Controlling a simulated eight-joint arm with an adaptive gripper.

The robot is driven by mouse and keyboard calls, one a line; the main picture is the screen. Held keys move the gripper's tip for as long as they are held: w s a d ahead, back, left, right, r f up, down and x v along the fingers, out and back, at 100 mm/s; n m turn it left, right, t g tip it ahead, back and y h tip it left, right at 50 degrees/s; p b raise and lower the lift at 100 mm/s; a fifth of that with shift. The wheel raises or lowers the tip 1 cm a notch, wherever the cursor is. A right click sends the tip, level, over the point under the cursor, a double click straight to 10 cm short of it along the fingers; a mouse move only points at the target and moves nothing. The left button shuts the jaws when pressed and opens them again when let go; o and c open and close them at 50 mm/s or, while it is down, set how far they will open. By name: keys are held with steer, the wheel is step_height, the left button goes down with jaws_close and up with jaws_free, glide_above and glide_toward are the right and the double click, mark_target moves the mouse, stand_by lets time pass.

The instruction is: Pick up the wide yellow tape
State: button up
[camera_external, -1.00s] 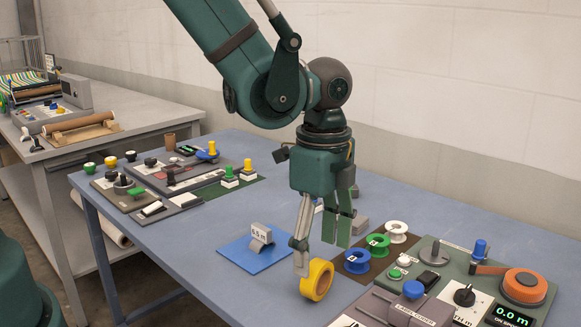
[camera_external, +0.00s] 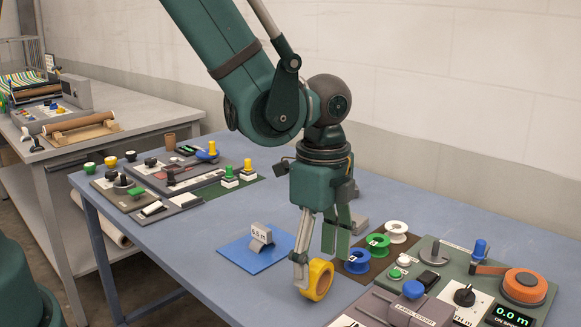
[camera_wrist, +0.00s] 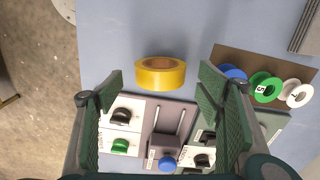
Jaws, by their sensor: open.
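The wide yellow tape (camera_external: 318,281) is a thick yellow ring standing on edge on the blue table, near its front edge. In the wrist view the tape (camera_wrist: 160,75) lies ahead of the fingertips, between their lines and apart from both. My gripper (camera_external: 318,256) is open and points down over the tape. In the external view one finger overlaps the tape's left side and the other hangs behind it to the right. I cannot tell from this view whether a finger touches it. In the wrist view my gripper (camera_wrist: 160,88) has nothing between its fingers.
Blue (camera_external: 357,261), green (camera_external: 378,244) and white (camera_external: 396,231) spools stand on a brown mat close to the right. A label coder panel (camera_external: 405,308) and a panel with an orange reel (camera_external: 524,287) are at front right. A blue plate (camera_external: 243,259) with a grey tag lies left.

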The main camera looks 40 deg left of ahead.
mark_target(319, 282)
steer(key=shift+f, duration=0.1)
steer(key=shift+f, duration=2.55)
steer(key=c, duration=1)
